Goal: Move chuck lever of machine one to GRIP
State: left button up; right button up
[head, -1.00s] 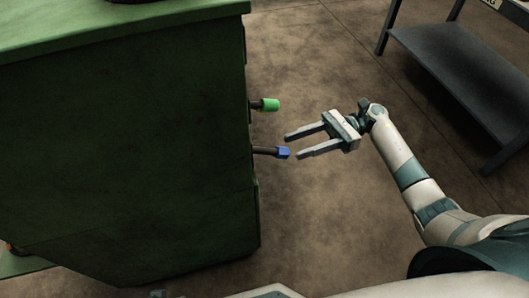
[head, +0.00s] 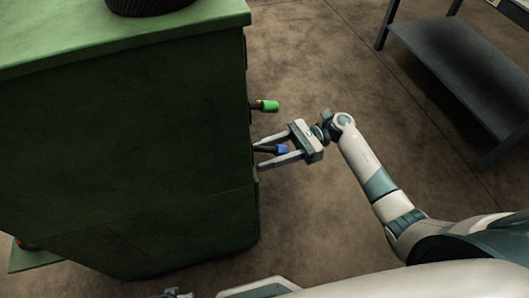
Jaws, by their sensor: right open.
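The green machine (head: 130,150) fills the left of the head view. Two levers stick out from its right side: one with a green sleeve (head: 268,106) and, nearer to me, one with a blue sleeve (head: 281,149). Which of them is the chuck lever I cannot tell, as no label is readable. My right gripper (head: 258,157) is open, with one finger on each side of the blue-sleeved lever and its fingertips close to the machine's side. Whether the fingers touch the lever is unclear. A small part of what may be my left gripper (head: 178,294) shows at the bottom edge.
A dark round object (head: 150,4) stands on the machine's top. A grey shelf table (head: 460,70) is at the upper right. The brown floor between the machine and this table is clear around my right arm.

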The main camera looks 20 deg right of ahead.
jog(key=shift+c, duration=0.7)
grip_shut()
